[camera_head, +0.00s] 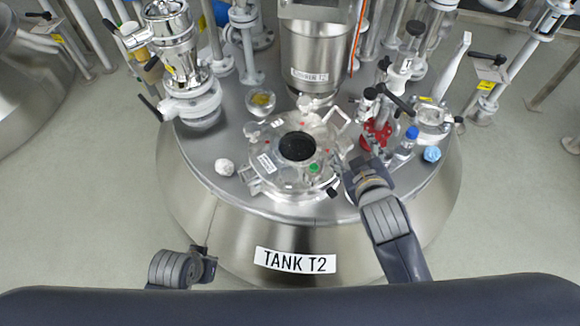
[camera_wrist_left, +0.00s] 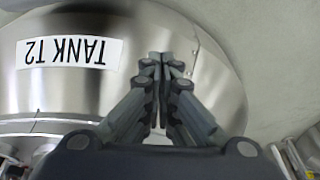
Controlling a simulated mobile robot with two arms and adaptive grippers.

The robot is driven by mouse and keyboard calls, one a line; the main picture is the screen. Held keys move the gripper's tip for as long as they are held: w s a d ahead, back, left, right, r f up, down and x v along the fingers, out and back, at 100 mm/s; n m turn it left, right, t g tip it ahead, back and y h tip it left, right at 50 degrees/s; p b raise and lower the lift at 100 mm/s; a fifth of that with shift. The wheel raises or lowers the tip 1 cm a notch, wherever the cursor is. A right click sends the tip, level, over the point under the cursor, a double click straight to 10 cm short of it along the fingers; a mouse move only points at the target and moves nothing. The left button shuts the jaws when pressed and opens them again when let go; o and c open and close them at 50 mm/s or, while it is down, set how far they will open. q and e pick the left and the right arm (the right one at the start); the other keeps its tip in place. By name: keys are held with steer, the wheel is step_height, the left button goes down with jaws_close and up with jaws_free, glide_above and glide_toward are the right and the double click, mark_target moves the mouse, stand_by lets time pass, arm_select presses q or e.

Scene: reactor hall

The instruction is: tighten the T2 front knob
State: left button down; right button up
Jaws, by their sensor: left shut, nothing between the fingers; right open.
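The steel tank T2 (camera_head: 220,225) stands in the middle of the head view, its label facing me. On its top is a round lid (camera_head: 262,150) with a dark round centre, a green spot and small fittings around its rim. A small dark knob (camera_head: 333,192) shows at the lid's front right edge; I cannot tell for sure whether it is the front knob. My right gripper (camera_head: 347,178) is open, just right of the lid and close to that knob. My left gripper (camera_head: 208,262) is shut and empty in front of the tank; its closed fingers show in the left wrist view (camera_wrist_left: 165,62).
A white crumpled piece (camera_head: 224,167) lies left of the lid. A blue-capped bottle (camera_head: 408,142), a blue crumpled piece (camera_head: 432,154) and a red flange (camera_head: 376,135) are at right. A tall steel fitting (camera_head: 180,55) and a cylinder (camera_head: 318,55) stand behind.

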steer(key=w+a+r+n+t+y, duration=0.2)
steer(key=a+r+n+t+y, duration=0.35)
steer(key=r, duration=0.65)
steer(key=w+a+r+n+t+y, duration=0.35)
steer(key=a+r+n, duration=0.25)
steer(key=a+r, duration=0.5)
steer(key=s+a+r+n+g+y, duration=0.8)
steer(key=n+y, duration=0.4)
steer(key=n, duration=0.3)
steer(key=s+a+f+n+g, duration=0.4)
steer(key=s+a+n+g, duration=0.4)
steer(key=n+g, duration=0.6)
steer(key=n+h, duration=1)
steer(key=h, duration=1.1)
glide_above(289, 174)
step_height(289, 174, down, 24)
arm_select(q)
step_height(289, 174, up, 6)
steer(key=b, duration=0.1)
steer(key=shift+a+r+b, duration=0.15)
steer(key=shift+a+b, duration=0.2)
steer(key=shift+a, duration=0.1)
arm_select(e)
step_height(289, 174, down, 9)
steer(key=shift+f, duration=0.2)
